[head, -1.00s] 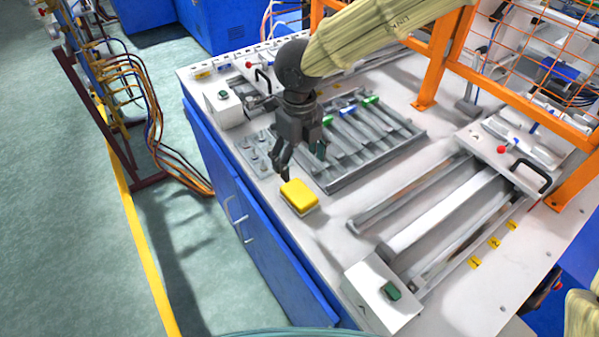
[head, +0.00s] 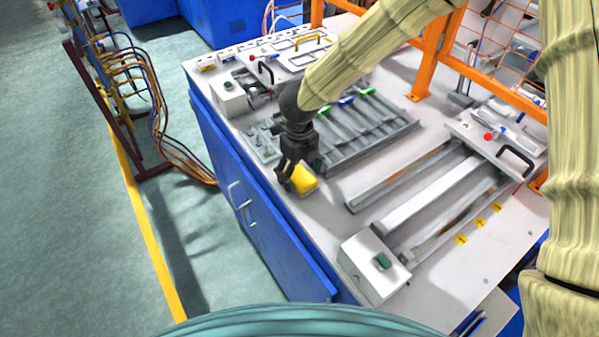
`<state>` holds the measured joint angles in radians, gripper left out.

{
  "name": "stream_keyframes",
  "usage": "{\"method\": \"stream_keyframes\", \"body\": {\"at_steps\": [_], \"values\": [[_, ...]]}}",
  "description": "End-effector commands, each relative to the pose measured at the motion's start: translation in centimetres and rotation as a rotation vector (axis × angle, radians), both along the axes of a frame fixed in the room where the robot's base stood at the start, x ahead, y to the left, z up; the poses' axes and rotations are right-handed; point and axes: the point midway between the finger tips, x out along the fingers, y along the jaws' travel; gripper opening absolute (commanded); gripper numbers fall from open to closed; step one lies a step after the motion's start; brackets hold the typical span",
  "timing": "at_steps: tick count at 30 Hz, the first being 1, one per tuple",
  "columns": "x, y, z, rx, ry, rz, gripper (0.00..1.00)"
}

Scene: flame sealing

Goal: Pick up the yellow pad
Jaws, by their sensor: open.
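The yellow pad (head: 304,182) lies on the white worktop near its left edge, in front of the grey slotted tray. My gripper (head: 291,184) points down at the pad and partly covers its left side. Its jaws are open. One dark finger shows at the pad's left edge; the other finger is hard to make out against the pad and tray. I cannot tell whether the fingers touch the pad.
The grey slotted tray (head: 397,135) with green- and blue-ended tools lies just behind the pad. A white box with a green button (head: 372,268) stands to the front right. Long metal rails (head: 440,200) run to the right. Orange posts (head: 436,60) rise at the back.

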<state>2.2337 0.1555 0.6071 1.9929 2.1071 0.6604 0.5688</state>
Motion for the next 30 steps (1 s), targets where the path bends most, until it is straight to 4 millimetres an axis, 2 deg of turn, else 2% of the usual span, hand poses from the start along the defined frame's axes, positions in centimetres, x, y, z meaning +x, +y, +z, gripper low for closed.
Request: {"method": "stream_keyframes", "body": {"at_steps": [8,11,17,23,30], "values": [[-2.0,-0.1,1.0,0.0,-0.021,0.003,0.79],[-1.9,-0.1,0.9,0.0,-0.02,0.003,0.6],[-0.4,0.0,0.2,0.0,-0.006,0.001,0.25],[0.1,-0.1,-0.2,0.0,-0.001,0.0,0.27],[0.1,-0.1,-0.5,-0.001,0.0,0.0,0.25]]}}
